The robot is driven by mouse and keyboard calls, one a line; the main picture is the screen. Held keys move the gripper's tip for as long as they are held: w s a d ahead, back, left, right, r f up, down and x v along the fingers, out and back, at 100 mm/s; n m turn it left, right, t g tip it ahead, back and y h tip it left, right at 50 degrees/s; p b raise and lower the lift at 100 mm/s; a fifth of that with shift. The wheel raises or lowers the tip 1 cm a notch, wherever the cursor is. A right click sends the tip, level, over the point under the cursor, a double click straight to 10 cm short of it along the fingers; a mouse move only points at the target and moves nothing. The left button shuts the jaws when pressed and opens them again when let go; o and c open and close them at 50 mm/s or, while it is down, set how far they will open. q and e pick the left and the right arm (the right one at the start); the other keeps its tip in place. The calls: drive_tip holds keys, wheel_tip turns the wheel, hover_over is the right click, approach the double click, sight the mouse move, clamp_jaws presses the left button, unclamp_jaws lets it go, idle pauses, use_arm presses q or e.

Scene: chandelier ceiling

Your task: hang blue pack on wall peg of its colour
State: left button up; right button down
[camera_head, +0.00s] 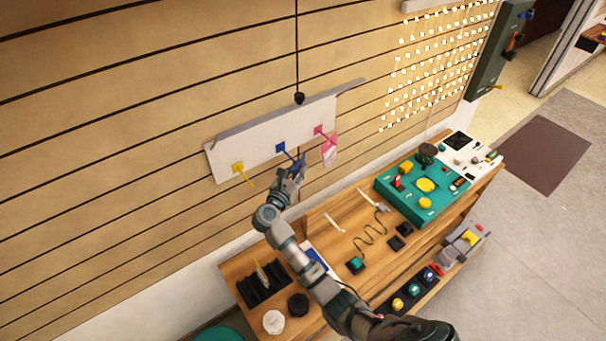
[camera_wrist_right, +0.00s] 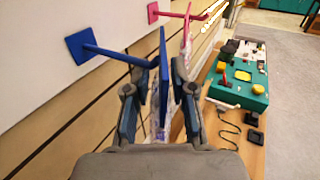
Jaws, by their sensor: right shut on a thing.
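The blue pack (camera_wrist_right: 163,62) shows nearly edge-on in the right wrist view, with a blue upper part and a pale lower part. My right gripper (camera_wrist_right: 160,95) is shut on it; it also shows in the head view (camera_head: 291,174), just below the blue peg. The blue wall peg (camera_wrist_right: 112,54) sticks out from a blue square plate (camera_wrist_right: 80,46), and its tip reaches close to the pack. I cannot tell whether peg and pack touch or whether the peg is through the pack's hole. The blue peg plate is also in the head view (camera_head: 281,148). My left gripper is not in view.
A pink pack (camera_head: 330,150) hangs at the pink peg (camera_head: 318,130), right of the blue peg. The yellow peg (camera_head: 238,168) on the left is bare. Below stands a wooden bench (camera_head: 330,225) with a teal board (camera_head: 400,200), black blocks and a wavy wire.

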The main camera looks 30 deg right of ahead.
drive_tip(key=shift+w+a+r, duration=0.2)
drive_tip(key=shift+w+r, duration=0.3)
drive_tip(key=shift+r, duration=0.05)
drive_tip(key=shift+w+b, duration=0.45)
drive_tip(key=shift+b, duration=0.05)
use_arm(q)
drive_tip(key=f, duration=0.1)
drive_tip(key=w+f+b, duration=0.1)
drive_tip(key=b, duration=0.1)
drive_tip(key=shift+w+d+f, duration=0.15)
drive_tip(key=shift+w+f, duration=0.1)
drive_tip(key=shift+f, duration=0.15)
use_arm(e)
drive_tip(key=shift+w+f, duration=0.8)
drive_tip(key=shift+w, duration=0.2)
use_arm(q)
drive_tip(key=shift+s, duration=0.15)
use_arm(e)
drive_tip(key=c, duration=0.9)
unclamp_jaws()
drive_tip(key=shift+a, duration=0.1)
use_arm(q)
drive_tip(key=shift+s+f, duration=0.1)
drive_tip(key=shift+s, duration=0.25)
